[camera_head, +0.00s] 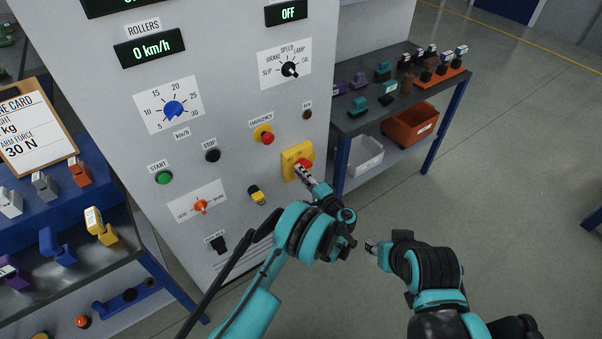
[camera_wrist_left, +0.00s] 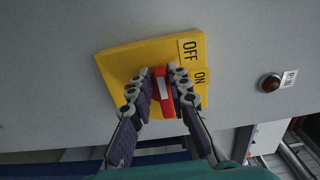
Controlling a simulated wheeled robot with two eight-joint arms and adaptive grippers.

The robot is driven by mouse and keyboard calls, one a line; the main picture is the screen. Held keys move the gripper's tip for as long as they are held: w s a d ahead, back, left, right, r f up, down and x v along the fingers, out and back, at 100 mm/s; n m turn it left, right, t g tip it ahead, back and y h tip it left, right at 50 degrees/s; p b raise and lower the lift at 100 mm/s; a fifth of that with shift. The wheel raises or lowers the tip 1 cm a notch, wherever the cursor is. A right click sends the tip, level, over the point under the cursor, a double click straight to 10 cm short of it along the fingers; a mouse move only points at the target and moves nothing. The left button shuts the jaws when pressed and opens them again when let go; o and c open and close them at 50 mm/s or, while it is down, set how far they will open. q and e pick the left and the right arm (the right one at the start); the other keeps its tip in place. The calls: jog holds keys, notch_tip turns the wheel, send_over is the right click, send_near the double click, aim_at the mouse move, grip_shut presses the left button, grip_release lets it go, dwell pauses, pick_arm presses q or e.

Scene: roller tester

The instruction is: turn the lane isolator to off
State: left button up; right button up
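The lane isolator is a yellow plate (camera_head: 290,154) with a red handle, on the lower right of the grey cabinet front. In the left wrist view the yellow plate (camera_wrist_left: 122,66) carries an OFF label (camera_wrist_left: 190,48) and an ON label (camera_wrist_left: 200,77). My left gripper (camera_head: 303,172) is at the isolator, its fingers closed in on both sides of the red handle (camera_wrist_left: 163,96). The handle has a white stripe; its exact setting is hard to tell between the fingers. My right gripper (camera_head: 371,247) hangs apart from the cabinet, holding nothing visible.
A red emergency button (camera_head: 267,138), a selector knob (camera_head: 290,69) and a blue dial (camera_head: 173,109) are on the same panel. A shelf table (camera_head: 350,121) with several small parts stands to the right. The floor (camera_head: 520,200) at right is clear.

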pick_arm(q)
jog(key=shift+o, duration=0.8)
jog(key=v, duration=1.2)
